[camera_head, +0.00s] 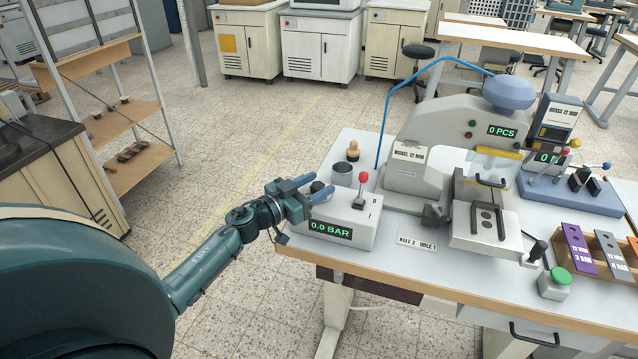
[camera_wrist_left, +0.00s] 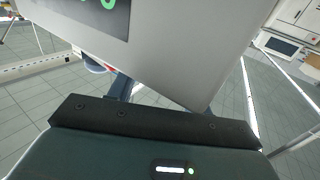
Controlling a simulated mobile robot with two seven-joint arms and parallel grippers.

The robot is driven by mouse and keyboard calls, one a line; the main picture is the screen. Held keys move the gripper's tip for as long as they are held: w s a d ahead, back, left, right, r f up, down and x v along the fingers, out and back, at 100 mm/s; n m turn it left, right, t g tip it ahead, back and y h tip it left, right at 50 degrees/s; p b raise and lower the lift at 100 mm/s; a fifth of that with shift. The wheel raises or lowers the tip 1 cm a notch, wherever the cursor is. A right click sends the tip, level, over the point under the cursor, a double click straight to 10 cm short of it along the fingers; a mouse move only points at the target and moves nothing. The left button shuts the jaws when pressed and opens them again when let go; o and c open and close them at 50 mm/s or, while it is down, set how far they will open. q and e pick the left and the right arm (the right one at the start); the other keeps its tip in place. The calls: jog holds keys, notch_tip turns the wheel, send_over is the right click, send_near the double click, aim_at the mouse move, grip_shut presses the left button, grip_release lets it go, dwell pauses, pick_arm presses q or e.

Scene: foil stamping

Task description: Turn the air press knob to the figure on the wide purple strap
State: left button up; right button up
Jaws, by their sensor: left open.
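The air press unit is a pale box (camera_head: 358,222) at the table's left front, with a green display (camera_head: 330,229) reading 0.0 BAR. A small black knob (camera_head: 317,187) shows at its left end, partly hidden by my gripper. My left gripper (camera_head: 312,197) is open, its fingertips at the knob; I cannot tell whether they touch it. The left wrist view shows the grey box (camera_wrist_left: 200,40) close ahead, with the knob not clearly visible. The wide purple strap (camera_head: 578,247) lies in a holder at the right; its small print seems to read 3 BAR. My right gripper is not in view.
A red-topped lever (camera_head: 361,188) stands on the box, close right of the gripper. A metal cup (camera_head: 342,173) and a wooden-handled stamp (camera_head: 352,150) stand behind it. The stamping press (camera_head: 440,150) fills the table's middle. A green button (camera_head: 559,276) sits at front right.

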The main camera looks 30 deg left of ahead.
pick_arm(q)
jog(key=shift+w+d, duration=0.2)
jog(key=shift+w, duration=0.35)
jog(key=shift+c, duration=0.4)
jog(key=c, duration=0.9)
